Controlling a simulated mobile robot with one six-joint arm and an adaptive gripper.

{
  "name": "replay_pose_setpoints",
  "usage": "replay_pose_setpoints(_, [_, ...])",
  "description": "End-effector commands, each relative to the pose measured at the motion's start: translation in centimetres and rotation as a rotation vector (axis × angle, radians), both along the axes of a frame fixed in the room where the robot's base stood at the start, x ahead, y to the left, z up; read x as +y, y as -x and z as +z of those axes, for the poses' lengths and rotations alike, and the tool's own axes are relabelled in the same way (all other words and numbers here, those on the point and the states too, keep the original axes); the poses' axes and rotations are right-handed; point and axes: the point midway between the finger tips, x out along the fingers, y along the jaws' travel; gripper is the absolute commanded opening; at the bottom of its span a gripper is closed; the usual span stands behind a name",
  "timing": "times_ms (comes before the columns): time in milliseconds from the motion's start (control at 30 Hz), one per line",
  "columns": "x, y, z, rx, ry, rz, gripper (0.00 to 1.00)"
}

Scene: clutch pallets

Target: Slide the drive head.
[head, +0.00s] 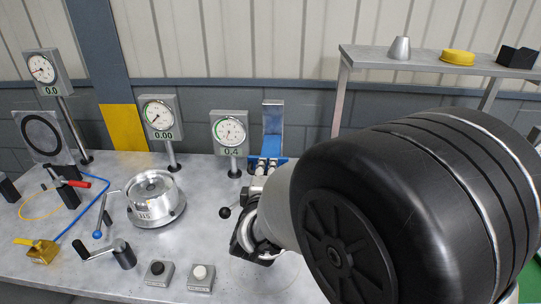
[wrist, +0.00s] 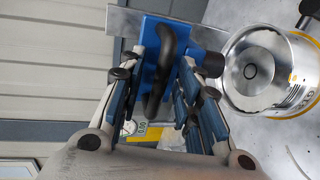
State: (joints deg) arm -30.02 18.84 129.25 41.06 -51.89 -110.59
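The blue block with a black bar handle (wrist: 166,70), apparently the drive head, fills the upper middle of the wrist view. It sits against a grey metal plate (wrist: 122,22). My arm hides much of the blue block in the head view.
A round metal drum (head: 152,197) stands left of my gripper. Dial gauges reading 0.00 (head: 161,117) and 0.4 (head: 229,132) stand on posts behind. A ball-ended lever (head: 226,212) is close by. A crank (head: 120,253) and two push buttons (head: 200,277) lie nearer the front.

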Motion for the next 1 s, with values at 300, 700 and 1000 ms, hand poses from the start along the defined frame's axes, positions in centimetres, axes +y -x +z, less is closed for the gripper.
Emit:
replay_pose_setpoints(300, [0.01, -0.08, 0.00, 0.000, 0.000, 0.000, 0.27])
replay_pose_setpoints(700, [0.01, -0.06, 0.01, 0.000, 0.000, 0.000, 0.01])
replay_pose_setpoints(1000, [0.01, -0.06, 0.01, 0.000, 0.000, 0.000, 0.00])
